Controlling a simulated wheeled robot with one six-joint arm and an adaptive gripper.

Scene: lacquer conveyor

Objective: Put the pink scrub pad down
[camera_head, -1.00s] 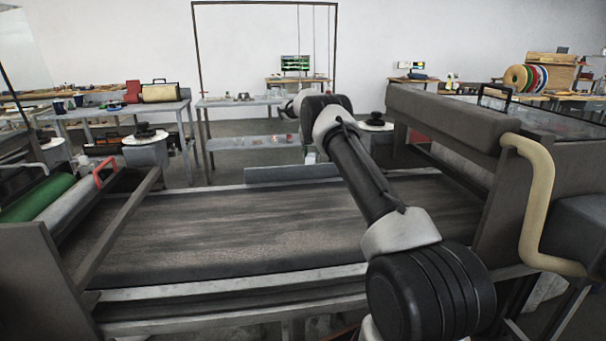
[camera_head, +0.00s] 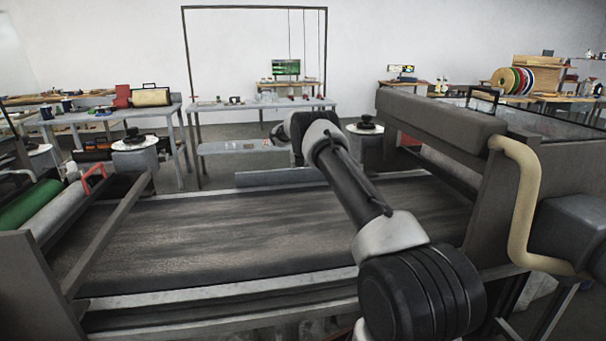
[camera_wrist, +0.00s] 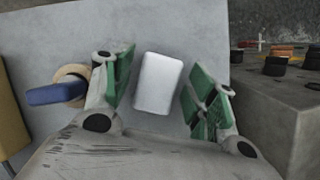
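My gripper (camera_wrist: 160,88) shows in the wrist view with its green finger pads spread apart. Between the fingers is a pale, whitish block with rounded corners (camera_wrist: 158,83). Narrow gaps show on both sides of it, so the fingers do not appear closed on it. I see no pink pad; I cannot tell whether this pale block is the scrub pad. A light grey surface (camera_wrist: 205,25) lies behind the block; whether the block rests on it is unclear. In the head view my arm reaches away over the conveyor, and its links hide the gripper.
In the wrist view, a blue item (camera_wrist: 55,94) and a tan ring (camera_wrist: 72,72) lie left of the gripper. A grey block with dark knobs (camera_wrist: 275,105) stands close on the right. The conveyor belt (camera_head: 230,240) is bare. A low grey bench (camera_head: 225,148) stands beyond it.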

